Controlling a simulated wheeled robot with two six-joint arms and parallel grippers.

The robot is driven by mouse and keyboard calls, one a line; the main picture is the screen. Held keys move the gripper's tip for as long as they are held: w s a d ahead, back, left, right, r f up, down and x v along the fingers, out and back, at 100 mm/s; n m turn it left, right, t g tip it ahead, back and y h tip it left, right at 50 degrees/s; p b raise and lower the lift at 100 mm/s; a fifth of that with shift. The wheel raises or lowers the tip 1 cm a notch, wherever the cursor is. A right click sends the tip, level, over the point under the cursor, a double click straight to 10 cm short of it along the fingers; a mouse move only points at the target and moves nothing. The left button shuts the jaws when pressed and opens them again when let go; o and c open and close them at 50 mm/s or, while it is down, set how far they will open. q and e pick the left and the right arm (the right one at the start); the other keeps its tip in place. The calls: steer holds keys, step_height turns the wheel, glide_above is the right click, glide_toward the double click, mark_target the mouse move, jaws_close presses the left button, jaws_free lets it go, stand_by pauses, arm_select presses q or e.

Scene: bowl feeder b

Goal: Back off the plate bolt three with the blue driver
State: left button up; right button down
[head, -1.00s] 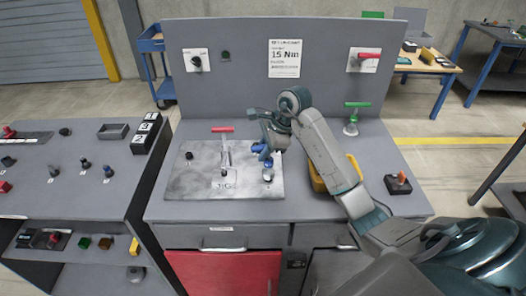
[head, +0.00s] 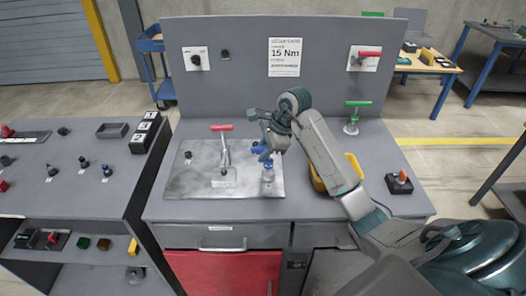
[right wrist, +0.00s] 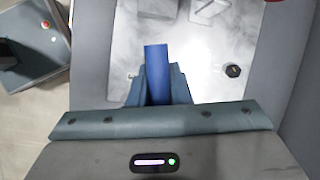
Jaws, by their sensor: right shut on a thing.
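The grey metal plate (head: 205,184) lies on the workbench, with a red-handled toggle clamp (head: 223,145) at its middle. My right gripper (head: 267,154) is over the plate's right part, shut on the blue driver (head: 268,164). The driver also shows as a blue bar between the fingers in the right wrist view (right wrist: 156,68). Below it in the head view is a small pale metal piece; I cannot tell whether it is the driver's end or a bolt. A dark bolt (head: 188,155) stands at the plate's left, and another shows in the right wrist view (right wrist: 233,71). My left gripper is out of view.
A green-handled clamp (head: 352,117) and a yellow object (head: 355,164), partly behind my right arm, are to the right. A side table (head: 40,190) with several small parts stands left.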

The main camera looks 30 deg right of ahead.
steer(key=shift+f+b, duration=0.35)
stand_by(0.5)
steer(key=shift+b, duration=0.35)
steer(key=shift+s+f+n+g+b, duration=0.1)
steer(key=shift+n+g+b, duration=0.2)
steer(key=shift+n+b, duration=0.45)
steer(key=shift+n, duration=0.45)
steer(key=shift+y, duration=0.3)
